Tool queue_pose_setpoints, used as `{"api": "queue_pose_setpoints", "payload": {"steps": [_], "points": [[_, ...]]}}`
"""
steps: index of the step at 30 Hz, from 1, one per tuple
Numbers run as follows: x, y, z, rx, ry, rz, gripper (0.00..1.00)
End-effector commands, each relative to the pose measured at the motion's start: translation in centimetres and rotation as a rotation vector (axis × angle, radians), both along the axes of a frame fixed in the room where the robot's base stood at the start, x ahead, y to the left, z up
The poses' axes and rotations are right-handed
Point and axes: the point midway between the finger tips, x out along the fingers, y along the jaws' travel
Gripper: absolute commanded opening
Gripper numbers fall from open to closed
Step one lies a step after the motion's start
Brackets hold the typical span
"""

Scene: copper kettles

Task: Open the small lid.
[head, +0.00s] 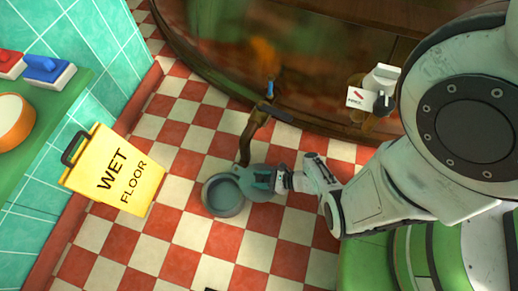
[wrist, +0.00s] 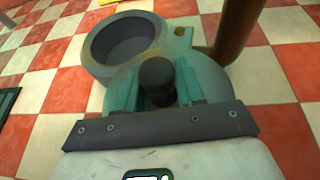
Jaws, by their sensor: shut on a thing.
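A grey-green round vessel (head: 222,197) with an open top is low over the checkered floor; its opening and rim show in the wrist view (wrist: 97,63). A grey-green lid (wrist: 207,72) with a dark round knob (wrist: 157,76) lies beside the opening, on the side nearer my gripper. My gripper (head: 266,181) has its teal fingers on either side of the knob, shut on it, also in the wrist view (wrist: 160,88). The fingers hide part of the lid. I cannot tell how the lid joins the vessel.
A brown upright pipe (head: 252,132) with a dark handle stands close behind the lid. A yellow wet floor sign (head: 118,172) stands to the left. A dark wooden counter (head: 230,50) spans the back, with a white box (head: 360,97).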

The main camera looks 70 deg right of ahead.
Motion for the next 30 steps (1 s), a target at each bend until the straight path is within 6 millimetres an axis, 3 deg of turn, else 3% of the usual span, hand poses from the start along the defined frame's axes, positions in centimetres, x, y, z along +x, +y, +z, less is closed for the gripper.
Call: {"api": "queue_pose_setpoints", "payload": {"steps": [16,17,18,21,30], "points": [[0.14,-0.59,0.21,-0.004,-0.004,-0.01,0.0],[0.14,-0.59,0.22,-0.004,-0.004,-0.01,0.4],[0.14,-0.58,0.21,-0.003,-0.004,-0.009,0.44],[0.09,-0.47,0.17,-0.003,-0.003,-0.007,0.53],[0.02,-0.3,0.18,-0.001,-0.001,-0.004,0.53]]}}
